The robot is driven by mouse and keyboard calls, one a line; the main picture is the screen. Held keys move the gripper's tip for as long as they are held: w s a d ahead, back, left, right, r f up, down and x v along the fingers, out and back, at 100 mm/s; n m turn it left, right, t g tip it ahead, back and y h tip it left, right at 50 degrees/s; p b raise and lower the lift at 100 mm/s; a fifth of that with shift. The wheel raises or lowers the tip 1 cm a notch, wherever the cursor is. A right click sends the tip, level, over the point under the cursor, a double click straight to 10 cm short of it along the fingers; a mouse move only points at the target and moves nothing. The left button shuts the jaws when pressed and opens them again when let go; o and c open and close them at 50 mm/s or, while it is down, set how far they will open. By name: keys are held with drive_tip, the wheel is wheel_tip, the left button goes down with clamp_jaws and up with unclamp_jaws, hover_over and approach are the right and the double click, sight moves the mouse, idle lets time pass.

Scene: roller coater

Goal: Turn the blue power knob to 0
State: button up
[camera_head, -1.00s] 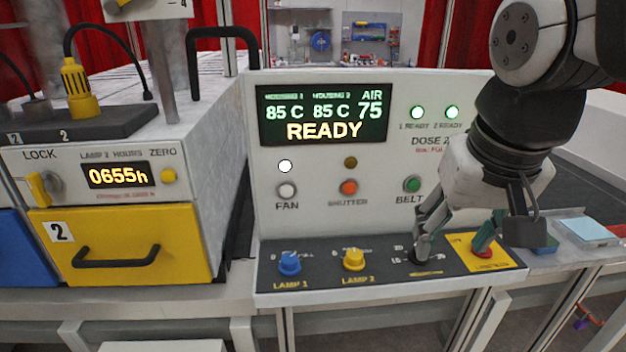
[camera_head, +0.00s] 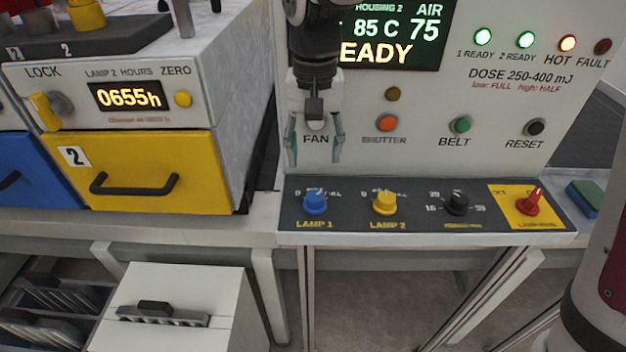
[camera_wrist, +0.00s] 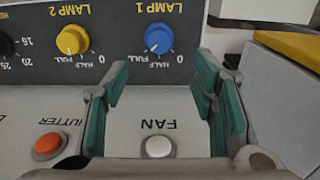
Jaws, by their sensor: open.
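The blue knob (camera_head: 315,202), labelled LAMP 1, is on the dark sloped strip at the left of the control panel. Its scale has marks 0, HALF and FULL. My gripper (camera_head: 314,158) is open and empty, in front of the FAN label, above the knob and apart from it. In the upside-down wrist view, the blue knob (camera_wrist: 158,39) lies beyond the gap between the green-padded fingers (camera_wrist: 161,82). The 0 mark is to the knob's lower right there. I cannot tell which mark the knob points to.
The yellow LAMP 2 knob (camera_head: 384,203), a black knob (camera_head: 456,203) and a red switch (camera_head: 530,201) stand in the same row. The orange SHUTTER button (camera_head: 387,123) is right of my gripper. A yellow drawer (camera_head: 190,185) is to the left.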

sight(315, 196)
wheel_tip(315, 196, down, 11)
drive_tip(key=shift+d+r+p, duration=0.1)
drive_tip(key=shift+r+p, duration=0.05)
drive_tip(key=shift+p, duration=0.3)
drive_tip(key=shift+c, duration=0.2)
drive_tip(key=c, duration=1.1)
